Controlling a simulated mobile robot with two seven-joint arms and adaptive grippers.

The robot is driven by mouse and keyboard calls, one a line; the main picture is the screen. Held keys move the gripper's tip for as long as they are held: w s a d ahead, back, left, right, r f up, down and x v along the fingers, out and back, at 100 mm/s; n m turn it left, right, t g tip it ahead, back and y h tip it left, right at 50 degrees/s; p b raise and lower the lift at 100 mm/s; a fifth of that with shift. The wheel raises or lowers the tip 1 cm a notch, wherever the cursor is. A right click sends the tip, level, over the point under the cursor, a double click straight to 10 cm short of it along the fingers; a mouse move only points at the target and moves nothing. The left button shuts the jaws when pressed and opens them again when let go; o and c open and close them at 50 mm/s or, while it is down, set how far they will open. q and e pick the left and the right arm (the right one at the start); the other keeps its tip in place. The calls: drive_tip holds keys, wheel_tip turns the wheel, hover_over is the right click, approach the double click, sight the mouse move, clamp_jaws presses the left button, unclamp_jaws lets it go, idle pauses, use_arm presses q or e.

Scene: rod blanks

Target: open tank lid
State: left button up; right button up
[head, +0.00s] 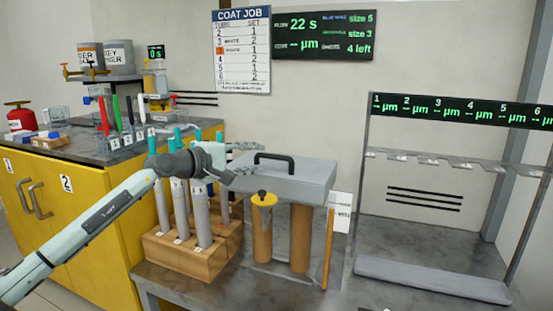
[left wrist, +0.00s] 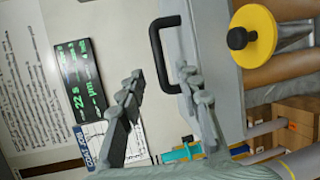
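The tank lid (head: 300,183) is a flat grey slab with a black bar handle (head: 274,158) on top. It lies level over the tank, above brown cylinders (head: 299,240). The lid also shows in the left wrist view (left wrist: 226,70), with its handle (left wrist: 157,50) ahead of the fingers. My left gripper (head: 243,160) is at the lid's left side, just left of the handle. In the left wrist view the left gripper (left wrist: 161,75) has its fingers spread and nothing between them; the handle's near end appears in line with the gap. Contact is not visible. My right gripper is not in view.
A yellow-topped piece with a black knob (head: 263,198) stands at the tank's front. A wooden rack (head: 190,255) of grey tubes is left of the tank, below my left arm. A measuring stand (head: 435,285) is at the right.

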sight(271, 157)
use_arm(q)
drive_tip(key=x, duration=0.7)
drive_tip(key=shift+c, duration=0.5)
clamp_jaws()
